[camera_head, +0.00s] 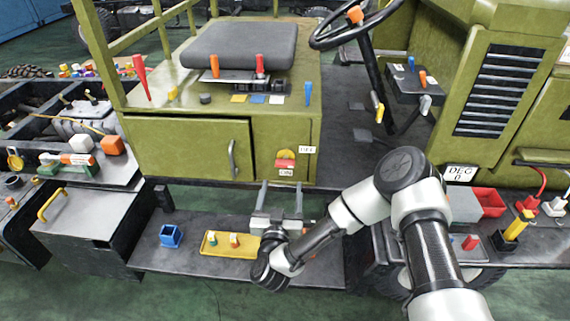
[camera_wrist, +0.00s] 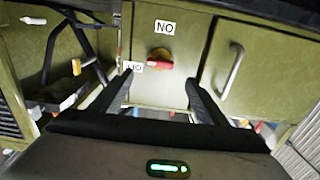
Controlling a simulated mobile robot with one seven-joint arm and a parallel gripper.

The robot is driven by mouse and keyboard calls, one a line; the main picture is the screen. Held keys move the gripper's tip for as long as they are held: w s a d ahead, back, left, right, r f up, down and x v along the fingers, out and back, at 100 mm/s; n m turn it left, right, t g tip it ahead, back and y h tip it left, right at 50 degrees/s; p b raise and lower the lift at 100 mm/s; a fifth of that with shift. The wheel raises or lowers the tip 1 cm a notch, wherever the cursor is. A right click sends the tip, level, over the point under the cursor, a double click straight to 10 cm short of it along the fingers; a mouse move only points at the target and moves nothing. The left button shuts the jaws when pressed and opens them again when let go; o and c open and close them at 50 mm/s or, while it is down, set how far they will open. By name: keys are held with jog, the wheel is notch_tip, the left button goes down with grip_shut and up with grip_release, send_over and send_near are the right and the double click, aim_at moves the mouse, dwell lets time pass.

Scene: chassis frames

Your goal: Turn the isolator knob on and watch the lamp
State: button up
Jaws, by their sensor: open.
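The isolator knob (camera_head: 285,162) is a red handle on a yellow backing, on the olive front panel below the seat. It also shows in the wrist view (camera_wrist: 160,65), where its handle lies roughly sideways. Small white labels sit near it; their text is hard to read in the head view. My gripper (camera_head: 281,196) is open, with its two fingers pointing up toward the panel, below the knob in the head view. In the wrist view the knob appears between and just beyond the open fingertips (camera_wrist: 160,80). I see no contact. I cannot pick out the lamp with certainty.
A cabinet door (camera_head: 188,148) with a grey handle is left of the knob. A grey step (camera_head: 320,250) below carries a yellow tray (camera_head: 228,252) and a blue cup (camera_head: 171,236). Steering wheel and pedals stand right of the seat. Grey and red boxes stand at right.

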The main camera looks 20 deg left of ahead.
aim_at(285, 166)
jog(key=x, duration=1.1)
jog(key=shift+w+a, duration=0.2)
jog(key=shift+w, duration=0.15)
jog(key=shift+c, duration=0.4)
jog(key=c, duration=1)
